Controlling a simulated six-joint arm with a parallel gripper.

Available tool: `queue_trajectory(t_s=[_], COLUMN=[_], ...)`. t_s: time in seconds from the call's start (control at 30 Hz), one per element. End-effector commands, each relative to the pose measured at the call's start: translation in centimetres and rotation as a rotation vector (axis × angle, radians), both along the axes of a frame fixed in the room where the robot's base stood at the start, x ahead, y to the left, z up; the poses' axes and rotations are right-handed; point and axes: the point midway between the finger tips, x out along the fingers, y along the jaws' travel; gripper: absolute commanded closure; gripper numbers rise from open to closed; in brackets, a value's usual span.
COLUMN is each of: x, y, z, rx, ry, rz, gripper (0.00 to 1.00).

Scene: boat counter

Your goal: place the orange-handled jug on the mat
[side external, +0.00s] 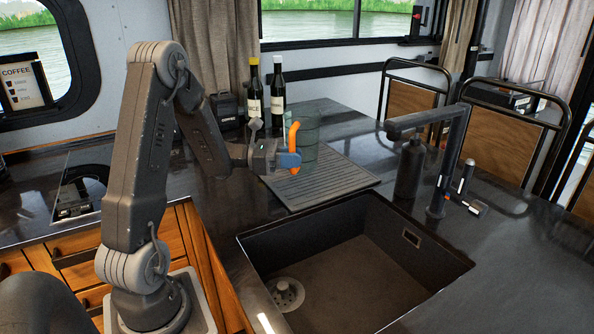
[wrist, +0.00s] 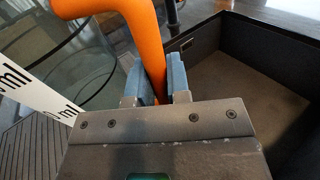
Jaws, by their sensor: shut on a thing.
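The jug (side external: 308,128) is clear greenish glass with an orange handle (side external: 294,146). In the side view it is upright over the far part of the grey ribbed mat (side external: 335,178); I cannot tell whether its base touches the mat. My gripper (side external: 289,160) reaches it from the left, its blue fingers shut on the orange handle. In the wrist view the handle (wrist: 150,50) runs down between the blue fingers (wrist: 157,82). The jug's glass wall and white measuring scale (wrist: 40,90) show at the left. The ribbed mat (wrist: 30,150) shows at the lower left.
The black sink (side external: 350,245) lies open in front of the mat. A dark tap (side external: 440,160) and a dark bottle (side external: 410,168) stand to its right. Two wine bottles (side external: 278,92) (side external: 255,97) stand behind the jug. The counter right of the mat is partly clear.

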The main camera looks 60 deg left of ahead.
Motion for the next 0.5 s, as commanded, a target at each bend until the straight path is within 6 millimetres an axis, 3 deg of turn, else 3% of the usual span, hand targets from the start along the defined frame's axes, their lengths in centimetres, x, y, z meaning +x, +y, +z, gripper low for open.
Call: queue_trajectory(t_s=[0.5], x=[0.0], y=[0.0], z=[-5.7], rx=[0.0], ry=[-0.002], rz=[0.0], gripper=[1.0])
